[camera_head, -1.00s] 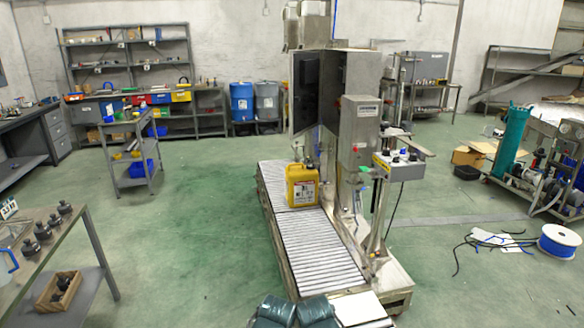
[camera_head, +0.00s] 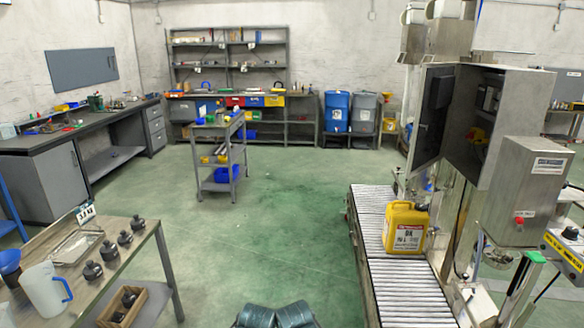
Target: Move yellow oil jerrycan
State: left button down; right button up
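The yellow oil jerrycan (camera_head: 404,229) stands upright on the roller conveyor (camera_head: 408,290), to the right of the middle of the view. It has a handle on top and a white and red label on its front. It stands beside the grey filling machine. Neither of my grippers shows in the head view, and nothing is seen touching the jerrycan.
A small cart (camera_head: 222,170) stands mid-floor. The metal machine (camera_head: 518,190) borders the conveyor on the right. Green floor (camera_head: 270,230) is clear between.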

aim_at(406, 224)
jog(key=i, duration=1.8)
jog(key=i+j+z, duration=0.1)
jog(key=i+z, duration=0.3)
jog(key=i+j+z, duration=0.4)
jog(key=i, duration=0.2)
jog(key=i+j+z, duration=0.75)
jog(key=i+j, duration=0.1)
jog(key=j, duration=0.05)
